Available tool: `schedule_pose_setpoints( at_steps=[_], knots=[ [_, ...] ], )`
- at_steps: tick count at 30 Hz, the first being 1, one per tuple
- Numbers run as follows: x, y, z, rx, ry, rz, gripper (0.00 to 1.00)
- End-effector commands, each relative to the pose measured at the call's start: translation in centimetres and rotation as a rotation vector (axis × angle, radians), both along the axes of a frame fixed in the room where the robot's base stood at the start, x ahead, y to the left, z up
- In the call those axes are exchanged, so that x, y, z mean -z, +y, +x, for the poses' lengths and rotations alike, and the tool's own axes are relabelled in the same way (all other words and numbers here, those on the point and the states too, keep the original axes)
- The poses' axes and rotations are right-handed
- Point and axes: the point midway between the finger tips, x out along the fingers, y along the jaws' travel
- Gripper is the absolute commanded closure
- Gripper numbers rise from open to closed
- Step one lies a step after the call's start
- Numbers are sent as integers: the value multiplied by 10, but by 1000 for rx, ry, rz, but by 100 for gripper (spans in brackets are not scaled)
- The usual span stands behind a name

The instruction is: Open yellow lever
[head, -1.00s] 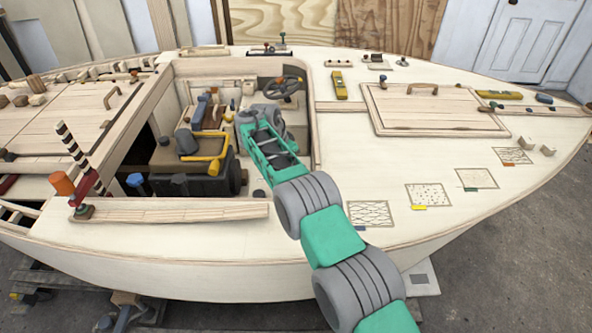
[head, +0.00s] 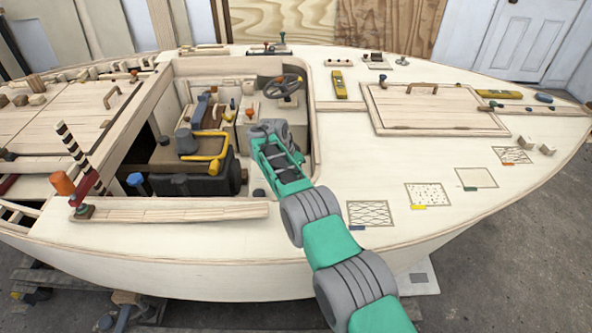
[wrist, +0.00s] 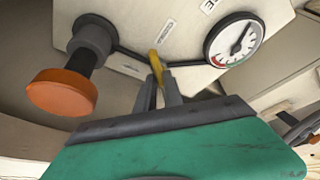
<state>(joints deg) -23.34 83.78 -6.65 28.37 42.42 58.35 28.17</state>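In the wrist view a small yellow lever (wrist: 155,62) sticks out from a pale box, on a dark pipe between an orange knob and a round gauge. My gripper (wrist: 160,80) has its two dark fingers close together at the lever's near end, with the yellow between the tips. It looks shut on the lever. In the head view my gripper end (head: 268,130) is inside the cockpit, beside the pale box; the lever is hidden there.
The orange knob (wrist: 62,92) stands out at left in the wrist view, close to my gripper. The gauge (wrist: 234,42) is at right.

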Motion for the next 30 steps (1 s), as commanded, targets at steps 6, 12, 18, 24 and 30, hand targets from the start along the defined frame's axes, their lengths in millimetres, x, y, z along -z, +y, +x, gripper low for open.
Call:
schedule_pose_setpoints(
  at_steps=[6, 12, 18, 24, 30],
  knots=[
    [0, 0, 0, 0, 0, 0, 100],
    [0, 0, 0, 0, 0, 0, 100],
    [0, 0, 0, -1, 0, 0, 100],
    [1, 0, 0, -14, 0, 0, 100],
    [4, -1, -1, -49, 0, 0, 100]
  ],
)
